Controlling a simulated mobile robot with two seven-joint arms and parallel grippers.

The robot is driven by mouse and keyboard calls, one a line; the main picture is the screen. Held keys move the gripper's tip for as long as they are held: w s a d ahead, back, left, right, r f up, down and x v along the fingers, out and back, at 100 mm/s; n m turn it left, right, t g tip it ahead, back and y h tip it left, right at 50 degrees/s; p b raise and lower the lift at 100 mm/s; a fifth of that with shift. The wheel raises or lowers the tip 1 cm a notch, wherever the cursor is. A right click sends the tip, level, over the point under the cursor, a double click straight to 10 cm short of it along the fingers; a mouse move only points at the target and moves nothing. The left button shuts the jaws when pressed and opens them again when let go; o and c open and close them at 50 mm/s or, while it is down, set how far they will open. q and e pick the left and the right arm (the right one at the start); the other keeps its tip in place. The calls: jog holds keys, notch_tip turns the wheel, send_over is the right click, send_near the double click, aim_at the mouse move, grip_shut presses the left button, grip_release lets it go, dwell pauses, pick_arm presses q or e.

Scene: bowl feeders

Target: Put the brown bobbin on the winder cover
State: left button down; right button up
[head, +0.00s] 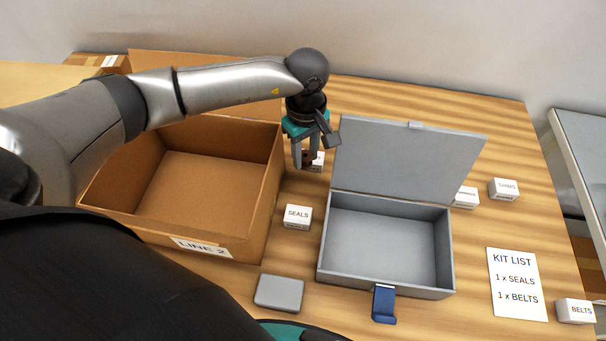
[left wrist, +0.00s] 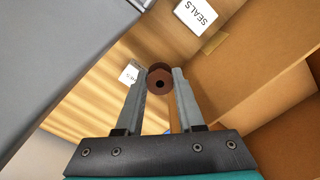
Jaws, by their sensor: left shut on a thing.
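The brown bobbin (head: 307,156) is between the fingertips of my left gripper (head: 303,160), in the gap between the cardboard box and the open grey case. In the left wrist view the bobbin (left wrist: 160,70) has a dark centre hole facing the camera, and the fingers (left wrist: 160,82) are shut on its sides. In the head view the fingers partly hide it. No part is labelled winder cover; I cannot tell whether it is the small flat grey block (head: 279,293) at the front or the raised lid (head: 405,150) of the case. My right gripper is not in view.
A SHIMS carton (head: 504,188), BELTS carton (head: 576,311) and kit list (head: 517,284) are right.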

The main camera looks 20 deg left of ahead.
aim_at(305, 188)
pick_arm(q)
notch_tip(305, 188, down, 10)
jog(key=shift+f+b, duration=0.1)
jog(key=shift+b, duration=0.45)
jog(key=shift+f, duration=0.2)
jog(key=c, duration=0.5)
grip_release()
jog(key=shift+r, duration=0.1)
